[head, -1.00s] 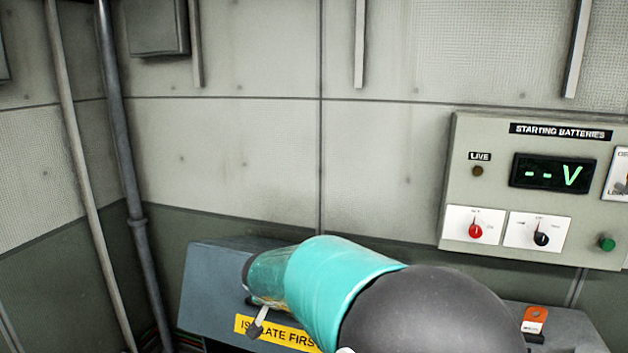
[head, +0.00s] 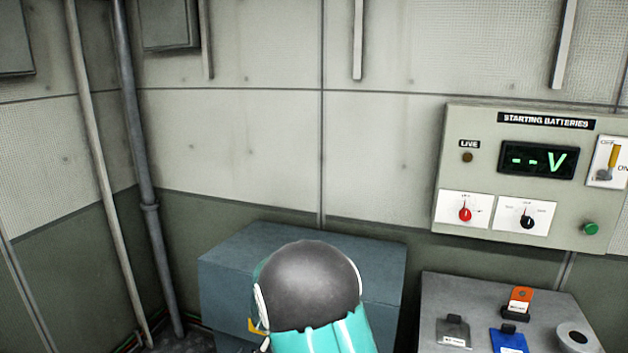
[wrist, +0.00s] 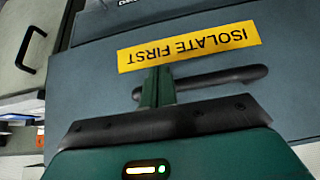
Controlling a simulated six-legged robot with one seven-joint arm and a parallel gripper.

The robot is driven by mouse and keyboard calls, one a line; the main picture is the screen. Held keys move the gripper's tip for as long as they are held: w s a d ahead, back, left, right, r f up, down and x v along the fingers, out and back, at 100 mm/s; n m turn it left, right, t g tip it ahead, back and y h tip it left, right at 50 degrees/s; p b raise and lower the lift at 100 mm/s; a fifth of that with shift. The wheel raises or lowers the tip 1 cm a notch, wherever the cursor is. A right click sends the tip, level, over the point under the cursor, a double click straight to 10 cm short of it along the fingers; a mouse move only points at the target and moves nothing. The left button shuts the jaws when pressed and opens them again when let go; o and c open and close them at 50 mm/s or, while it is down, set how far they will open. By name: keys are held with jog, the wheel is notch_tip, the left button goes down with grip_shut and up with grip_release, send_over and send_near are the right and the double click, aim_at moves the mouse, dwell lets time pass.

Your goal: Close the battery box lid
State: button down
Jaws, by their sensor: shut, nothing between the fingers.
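The blue-grey battery box (head: 345,250) stands against the wall in the head view. Its lid shows a broad, nearly level top and a front face dropping from it. My arm covers much of the front, so I cannot tell whether the lid is fully seated. The yellow "ISOLATE FIRST" label (wrist: 188,47) is upside down in the wrist view, with the dark bar handle (wrist: 225,80) beside it. My gripper (wrist: 157,75) is shut and empty, its fingers right at the handle between bar and label. I cannot tell whether they touch. The gripper is hidden in the head view.
The "STARTING BATTERIES" panel (head: 470,178) is on the wall at right. Pipes (head: 135,150) run down the left corner.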

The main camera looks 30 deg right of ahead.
notch_tip(320, 180, down, 6)
jog(key=shift+w+d, duration=0.3)
jog(key=shift+w, duration=0.15)
jog(key=shift+s, duration=0.1)
